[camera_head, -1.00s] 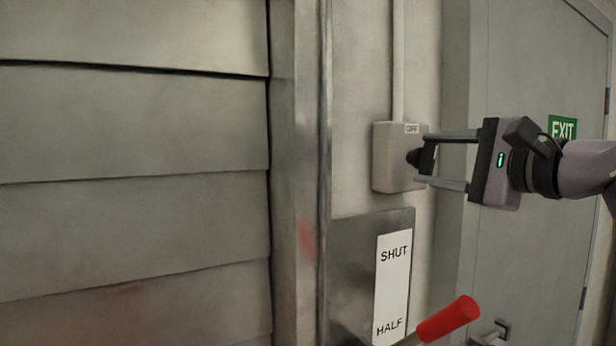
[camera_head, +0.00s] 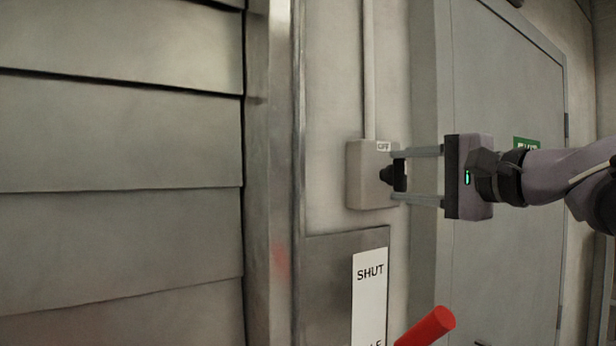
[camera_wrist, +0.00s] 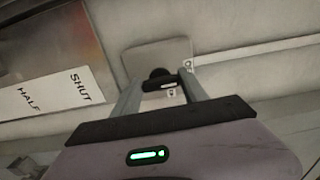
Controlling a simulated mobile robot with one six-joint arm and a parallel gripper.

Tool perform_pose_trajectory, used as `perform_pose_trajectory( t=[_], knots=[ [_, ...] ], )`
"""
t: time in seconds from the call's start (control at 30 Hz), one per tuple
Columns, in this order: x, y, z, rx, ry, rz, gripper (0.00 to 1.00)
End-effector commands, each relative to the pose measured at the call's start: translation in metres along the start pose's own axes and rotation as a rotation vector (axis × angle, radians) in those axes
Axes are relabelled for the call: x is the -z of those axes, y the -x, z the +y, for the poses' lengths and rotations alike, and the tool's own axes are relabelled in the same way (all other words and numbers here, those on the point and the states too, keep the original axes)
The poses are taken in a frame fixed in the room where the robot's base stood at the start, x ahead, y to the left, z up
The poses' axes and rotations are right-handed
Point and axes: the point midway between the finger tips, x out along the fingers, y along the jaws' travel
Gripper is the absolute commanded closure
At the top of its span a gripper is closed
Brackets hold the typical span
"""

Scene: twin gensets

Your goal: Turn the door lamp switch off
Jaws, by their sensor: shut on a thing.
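The lamp switch is a pale grey box (camera_head: 368,178) on the wall, with a conduit running up from it and a small label reading OFF at its top right. A black knob (camera_head: 388,175) with a bar-shaped grip sticks out of its front. My gripper (camera_head: 398,174) comes from the right, with one finger above the grip and one below, and is shut on it. In the wrist view the black knob (camera_wrist: 158,83), with a white mark on its bar, lies between the two fingertips. The box (camera_wrist: 150,57) shows behind it. I cannot tell which setting the knob points to.
A metal plate with a SHUT label (camera_head: 369,295) is below the box, and a red handle (camera_head: 428,328) juts out near my gripper's underside. A grey door (camera_head: 505,100) with a green EXIT sign (camera_head: 525,144) is behind my arm. Slatted panels (camera_head: 110,130) fill the left.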

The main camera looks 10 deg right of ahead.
Motion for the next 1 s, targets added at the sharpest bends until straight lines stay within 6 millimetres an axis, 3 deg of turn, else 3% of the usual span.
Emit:
perform_pose_trajectory(
  t=[0.07,0.1,0.2,0.5,0.63,0.77,1.0],
  knots=[
    [0.000,0.000,0.000,-0.001,0.001,0.001,0.90],
    [0.000,0.000,0.000,-0.001,0.001,0.001,0.47],
    [0.000,0.000,0.000,-0.001,0.001,0.001,0.28],
    [0.000,0.001,0.000,0.000,0.000,0.001,0.27],
    [0.001,0.014,0.000,0.000,0.000,0.004,0.27],
    [0.002,0.049,0.000,-0.001,0.000,0.008,0.27],
    [0.002,0.128,0.000,-0.001,-0.001,0.010,0.27]
  ],
)
